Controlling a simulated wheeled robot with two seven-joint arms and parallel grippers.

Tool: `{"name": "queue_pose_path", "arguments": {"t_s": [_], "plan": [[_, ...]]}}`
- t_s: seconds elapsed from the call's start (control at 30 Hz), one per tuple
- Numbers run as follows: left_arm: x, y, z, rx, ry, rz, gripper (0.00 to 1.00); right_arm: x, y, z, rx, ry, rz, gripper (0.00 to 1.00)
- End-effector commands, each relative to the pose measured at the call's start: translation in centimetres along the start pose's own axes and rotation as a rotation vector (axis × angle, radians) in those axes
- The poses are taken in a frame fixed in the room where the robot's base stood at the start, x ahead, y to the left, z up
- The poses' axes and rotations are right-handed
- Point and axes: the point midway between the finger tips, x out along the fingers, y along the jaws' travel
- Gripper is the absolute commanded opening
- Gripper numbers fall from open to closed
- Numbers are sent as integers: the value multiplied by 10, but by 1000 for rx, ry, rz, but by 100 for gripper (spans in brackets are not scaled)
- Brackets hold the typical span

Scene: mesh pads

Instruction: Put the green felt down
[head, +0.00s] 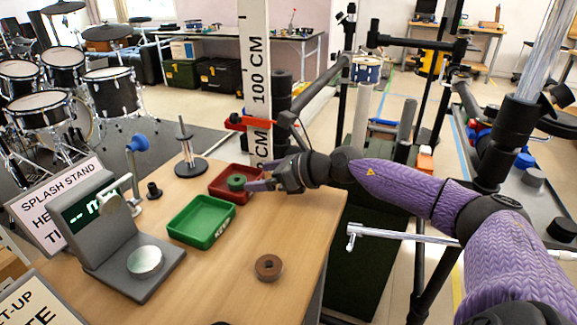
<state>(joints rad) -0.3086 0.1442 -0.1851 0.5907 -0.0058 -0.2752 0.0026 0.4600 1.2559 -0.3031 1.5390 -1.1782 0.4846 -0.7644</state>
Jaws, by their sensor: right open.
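The green felt (236,182) is a small thick disc with a dark centre. It appears to lie in the red tray (217,188). My right gripper (250,179) is at the right side of the red tray, its fingers pointing left toward the green felt. It is open, with the felt just beyond the fingertips; whether they touch it I cannot tell. My left gripper is not in view.
A green tray (178,231) marked KEEP stands in front of the red one. A brown ring (269,267) lies on the wooden table (225,290). A grey gauge with a display (92,214) is at left, a metal post stand (185,150) behind. The front right tabletop is mostly clear.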

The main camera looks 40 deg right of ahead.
Motion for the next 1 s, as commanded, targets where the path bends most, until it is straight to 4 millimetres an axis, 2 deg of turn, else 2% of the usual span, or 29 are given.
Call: {"name": "queue_pose_path", "arguments": {"t_s": [0.2, 0.43, 0.6, 1.0], "plan": [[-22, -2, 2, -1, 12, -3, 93, -33, 1, 4, 0, 3, 1, 92], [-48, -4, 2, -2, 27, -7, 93, -59, 1, 6, 0, -2, 4, 92], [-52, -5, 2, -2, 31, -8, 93, -66, 1, 2, -2, 0, 2, 92], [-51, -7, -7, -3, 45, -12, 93, -65, 0, 1, -2, 0, 2, 92]]}}
